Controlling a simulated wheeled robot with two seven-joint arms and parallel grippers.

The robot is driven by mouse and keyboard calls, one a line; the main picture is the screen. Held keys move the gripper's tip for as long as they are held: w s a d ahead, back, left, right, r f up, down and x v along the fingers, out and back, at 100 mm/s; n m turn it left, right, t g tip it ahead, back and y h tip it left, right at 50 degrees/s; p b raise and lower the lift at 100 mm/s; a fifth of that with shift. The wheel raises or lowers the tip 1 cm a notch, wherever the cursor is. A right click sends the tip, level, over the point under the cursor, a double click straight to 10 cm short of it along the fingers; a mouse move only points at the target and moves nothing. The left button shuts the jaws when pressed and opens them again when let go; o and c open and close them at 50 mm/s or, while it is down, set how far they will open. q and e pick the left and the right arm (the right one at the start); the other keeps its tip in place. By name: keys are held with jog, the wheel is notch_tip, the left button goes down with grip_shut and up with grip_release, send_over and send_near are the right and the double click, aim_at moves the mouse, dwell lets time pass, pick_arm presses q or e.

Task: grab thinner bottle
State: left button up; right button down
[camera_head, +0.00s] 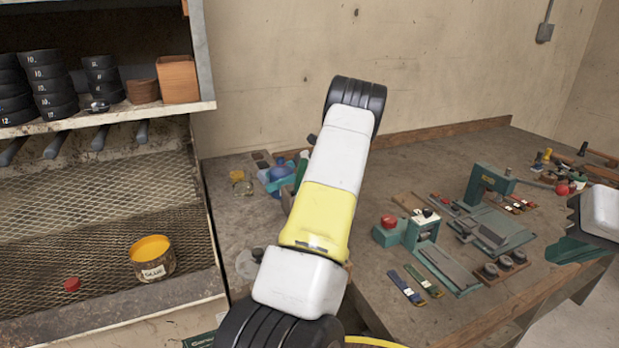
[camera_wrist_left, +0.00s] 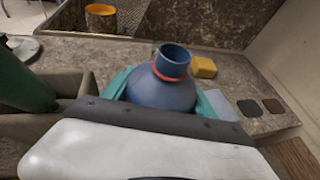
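A blue bottle with an open neck and a red ring (camera_wrist_left: 173,75) stands on the worktop; this looks like the thinner bottle, though no label shows. In the head view it is small and partly hidden (camera_head: 278,173). My left gripper (camera_wrist_left: 163,98) has its teal fingers on either side of the bottle's round body, with little or no gap. Whether they press on it cannot be told. In the head view my left arm hides much of this gripper (camera_head: 281,180). My right gripper (camera_head: 574,228) is at the right edge, fingers apart and empty, partly out of frame.
A green bottle (camera_wrist_left: 20,85) stands close to my left gripper. A yellow block (camera_wrist_left: 203,67) lies behind the blue bottle. An orange-topped can (camera_head: 152,258) is on the mesh shelf. Green machines (camera_head: 408,230) and tools crowd the right bench.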

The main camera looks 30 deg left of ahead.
pick_arm(q)
jog(key=c, duration=0.5)
jog(key=shift+r, duration=0.15)
